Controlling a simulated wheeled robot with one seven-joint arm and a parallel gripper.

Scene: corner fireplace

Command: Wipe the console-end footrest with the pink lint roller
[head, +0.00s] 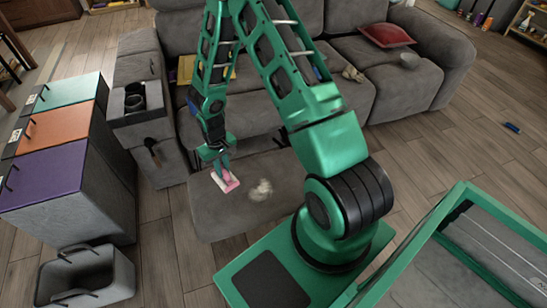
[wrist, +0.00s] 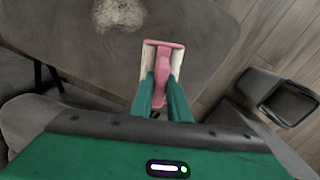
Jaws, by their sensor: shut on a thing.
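My gripper (head: 219,166) is shut on the pink lint roller (head: 226,181), which has a pink handle and a pale head. In the wrist view the lint roller (wrist: 162,78) sits between the two green fingers of my gripper (wrist: 163,98). It is over the grey footrest (head: 215,217), in front of the sofa's console end. I cannot tell whether the roller touches the surface. A pale fuzzy patch (head: 261,190) lies on the footrest just right of the roller. In the wrist view the patch (wrist: 118,14) is at the top, left of the roller.
The grey sofa (head: 290,120) stands behind, with its console (head: 137,103) at the left. Bins with purple (head: 40,185), orange and teal lids stand on the left. An open grey bin (head: 110,288) is at front left. A green-rimmed tray (head: 415,249) is at right.

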